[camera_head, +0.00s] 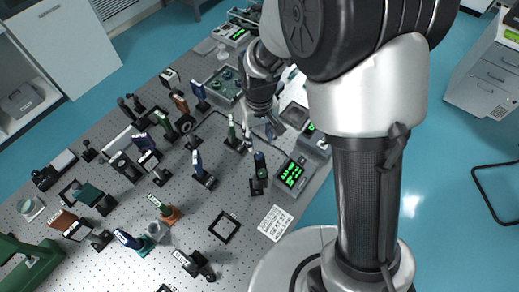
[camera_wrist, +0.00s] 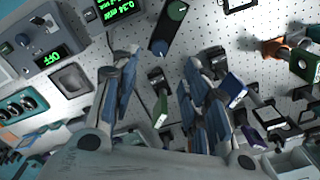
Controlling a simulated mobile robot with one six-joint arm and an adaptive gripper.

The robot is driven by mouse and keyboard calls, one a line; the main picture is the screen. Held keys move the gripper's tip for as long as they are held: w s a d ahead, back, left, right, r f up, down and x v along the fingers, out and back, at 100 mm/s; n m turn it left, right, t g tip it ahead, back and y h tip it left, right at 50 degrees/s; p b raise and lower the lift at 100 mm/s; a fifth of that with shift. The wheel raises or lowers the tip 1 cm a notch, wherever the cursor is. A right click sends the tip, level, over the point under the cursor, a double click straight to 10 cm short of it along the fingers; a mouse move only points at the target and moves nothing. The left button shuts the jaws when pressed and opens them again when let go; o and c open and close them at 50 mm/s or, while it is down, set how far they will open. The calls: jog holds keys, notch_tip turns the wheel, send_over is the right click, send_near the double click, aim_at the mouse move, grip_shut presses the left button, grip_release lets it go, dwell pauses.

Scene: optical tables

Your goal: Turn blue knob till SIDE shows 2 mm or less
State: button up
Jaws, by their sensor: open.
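The blue knob (camera_wrist: 159,47) sits on one end of a dark block (camera_wrist: 167,30) in the wrist view, with a green knob (camera_wrist: 177,9) at the other end. The block also shows in the head view (camera_head: 260,172), where the knobs are too small to tell apart. A green-lit readout (camera_wrist: 115,10) stands beside it, cut off in the wrist view; it also shows in the head view (camera_head: 291,174), its lines too small to read. My gripper (camera_wrist: 160,62) is open and empty, its fingers apart on either side below the blue knob. In the head view my gripper (camera_head: 262,140) hangs just behind the block.
A grey unit reading OFF (camera_wrist: 48,60) and a grey tray (camera_wrist: 71,80) lie left in the wrist view. Several mounted optics crowd the table to the left in the head view. A printed card (camera_head: 276,223) and a black square frame (camera_head: 225,227) lie nearer.

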aim_at(259, 155)
notch_tip(259, 155, down, 9)
jog(key=shift+f+b, duration=0.2)
jog(key=shift+b, duration=0.1)
jog(key=shift+c, duration=0.2)
grip_shut()
dwell(0.4)
